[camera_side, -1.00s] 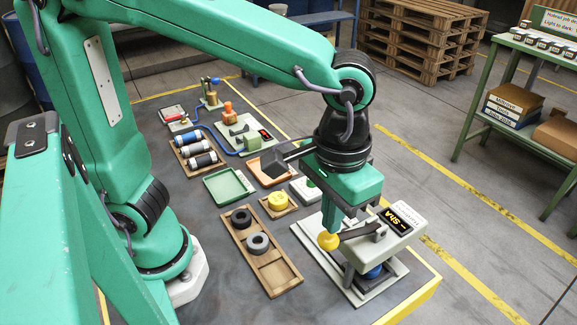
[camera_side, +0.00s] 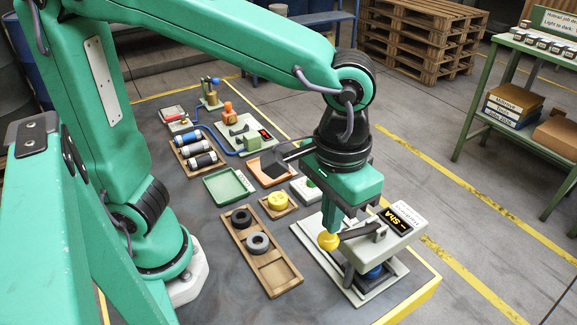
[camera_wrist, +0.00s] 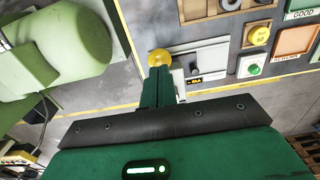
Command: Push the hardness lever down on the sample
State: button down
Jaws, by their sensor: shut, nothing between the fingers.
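The hardness tester (camera_side: 393,238) stands at the near right of the bench, with a small black display reading ShA. Its dark lever (camera_side: 355,233) ends in a yellow ball knob (camera_side: 328,241) on the left. The blue sample (camera_side: 373,272) sits under the tester head, partly hidden. My gripper (camera_side: 332,224) is shut and empty, pointing down with its fingertips right at the top of the knob. The wrist view shows the knob (camera_wrist: 159,58) just beyond my fingertips. I cannot tell whether they touch.
A wooden tray (camera_side: 271,270) with a black ring and a grey ring lies left of the tester. A yellow piece (camera_side: 278,201) on a wooden stand, a green tray (camera_side: 228,186) and an orange tray (camera_side: 265,174) lie behind. Bare bench shows around the wooden tray.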

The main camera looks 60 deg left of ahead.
aim_at(329, 242)
jog(key=shift+f, duration=3.35)
jog(key=shift+r, duration=5)
